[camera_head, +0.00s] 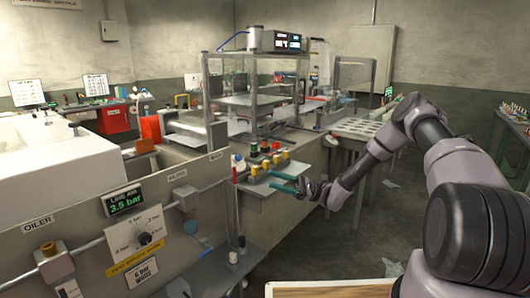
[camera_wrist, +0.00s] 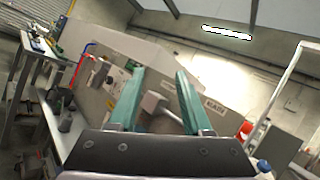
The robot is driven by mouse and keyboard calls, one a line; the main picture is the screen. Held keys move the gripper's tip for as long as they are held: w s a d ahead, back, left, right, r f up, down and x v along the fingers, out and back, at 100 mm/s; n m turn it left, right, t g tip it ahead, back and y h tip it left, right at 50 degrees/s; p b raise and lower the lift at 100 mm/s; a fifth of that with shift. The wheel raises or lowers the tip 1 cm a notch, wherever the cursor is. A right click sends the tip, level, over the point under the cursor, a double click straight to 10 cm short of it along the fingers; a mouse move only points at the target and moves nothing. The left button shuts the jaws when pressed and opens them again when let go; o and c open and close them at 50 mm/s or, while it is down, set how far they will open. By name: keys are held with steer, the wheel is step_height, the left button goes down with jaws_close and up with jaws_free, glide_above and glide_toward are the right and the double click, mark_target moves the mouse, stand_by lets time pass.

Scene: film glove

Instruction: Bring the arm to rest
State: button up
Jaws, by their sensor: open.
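My arm reaches in from the right of the head view and bends down toward the middle. My gripper (camera_head: 283,182) is in front of a small grey shelf (camera_head: 262,203) on the side of the machine bench. Its two teal fingers point left. In the wrist view my gripper (camera_wrist: 158,82) shows both teal fingers apart, with nothing held between them. The bench panel and a grey block-like part (camera_wrist: 155,103) show beyond and between the fingers.
Yellow-topped fittings (camera_head: 265,165) stand by the shelf close to my gripper. A perforated grey table (camera_head: 365,130) stands behind my arm. Open floor (camera_head: 345,235) lies below the arm.

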steer(key=s+d+r+n+t+h, duration=0.2)
steer(key=s+d+r+t+h, duration=0.2)
steer(key=r, duration=0.6)
steer(key=s+d+r+n+t+h, duration=0.2)
steer(key=s+d+r+t+h, duration=0.1)
steer(key=s+d+r+h, duration=0.6)
steer(key=s+d+r+n+t+h, duration=0.2)
steer(key=s+d+r+t+h, duration=0.2)
steer(key=s+d+r+h, duration=0.3)
steer(key=s+d+r, duration=0.1)
steer(key=s+r, duration=0.2)
steer(key=r, duration=0.1)
steer(key=shift+s+r+n+t, duration=0.25)
steer(key=shift+s+n+t, duration=0.05)
steer(key=shift+s, duration=0.1)
